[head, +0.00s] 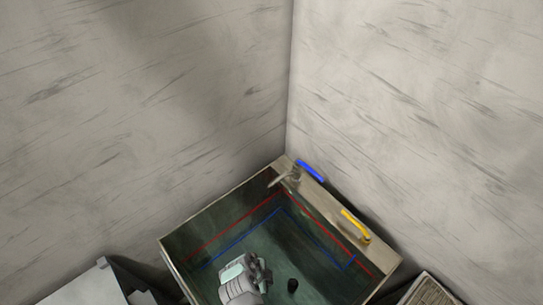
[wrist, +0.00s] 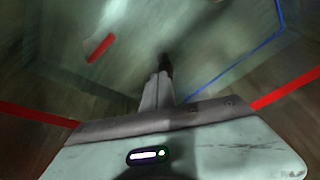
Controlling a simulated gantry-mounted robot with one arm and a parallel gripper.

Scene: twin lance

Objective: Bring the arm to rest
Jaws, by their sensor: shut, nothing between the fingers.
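My gripper (wrist: 165,67) shows in the wrist view with its fingers together and nothing between them. The fingers point toward the green floor of an open box-like basin (head: 176,268). In the head view my grey and pale green arm end (head: 240,280) is over the lower middle of the basin. The fingertips are hard to make out there. The gap between them and the floor cannot be told.
Red and blue lines run around the basin's inside. A blue handle-like bar (head: 311,171) and a yellow one (head: 356,226) are on its right rim. A red strip (wrist: 100,48) shows in the wrist view. Walls rise behind.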

